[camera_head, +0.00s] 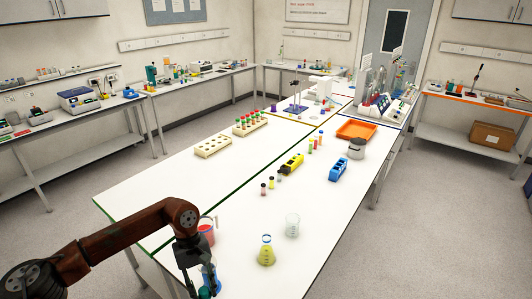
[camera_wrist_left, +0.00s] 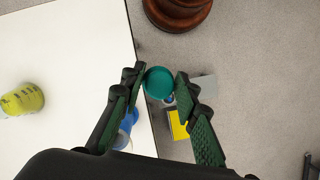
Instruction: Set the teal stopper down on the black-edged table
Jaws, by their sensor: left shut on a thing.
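The teal stopper (camera_wrist_left: 158,82) is round and sits between the two fingertips of my left gripper (camera_wrist_left: 160,83) in the left wrist view. The left gripper is shut on it. In the head view the left gripper (camera_head: 205,290) hangs at the near end of the table, at the bottom of the picture. A small teal patch shows there, mostly hidden by the fingers. The white table with a dark edge (camera_head: 240,210) lies ahead; its bare top and black edge also show in the left wrist view (camera_wrist_left: 70,60). There the stopper appears just outside that edge, against the floor.
A yellow flask (camera_head: 266,255) and a clear beaker (camera_head: 292,226) stand on the table right of the gripper. A blue flask (camera_head: 210,276) and a red-filled beaker (camera_head: 207,230) are close by the arm. Bare tabletop lies beyond them.

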